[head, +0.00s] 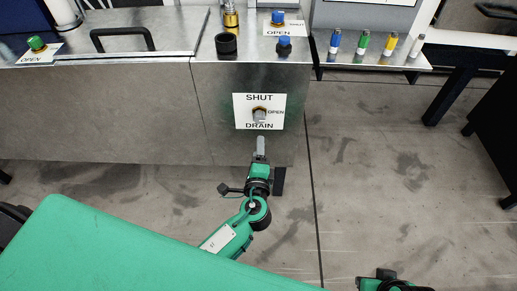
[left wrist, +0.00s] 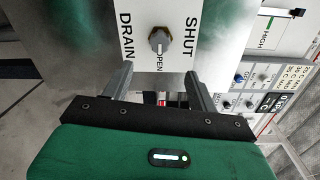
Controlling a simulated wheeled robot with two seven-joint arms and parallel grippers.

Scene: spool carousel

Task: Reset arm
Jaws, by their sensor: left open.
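My left gripper (head: 261,146) is just below and in front of the knob in the head view. In the left wrist view its two fingers (left wrist: 160,85) are spread apart with nothing between them, and the knob lies beyond them, apart from both. My right gripper's fingers do not show.
The cabinet top carries a green button (head: 37,44), a black handle (head: 122,37), a black cup-like ring (head: 226,43) and blue knobs (head: 278,18). A shelf (head: 370,60) at right holds several small coloured bottles. The floor (head: 400,180) right of my left gripper is clear.

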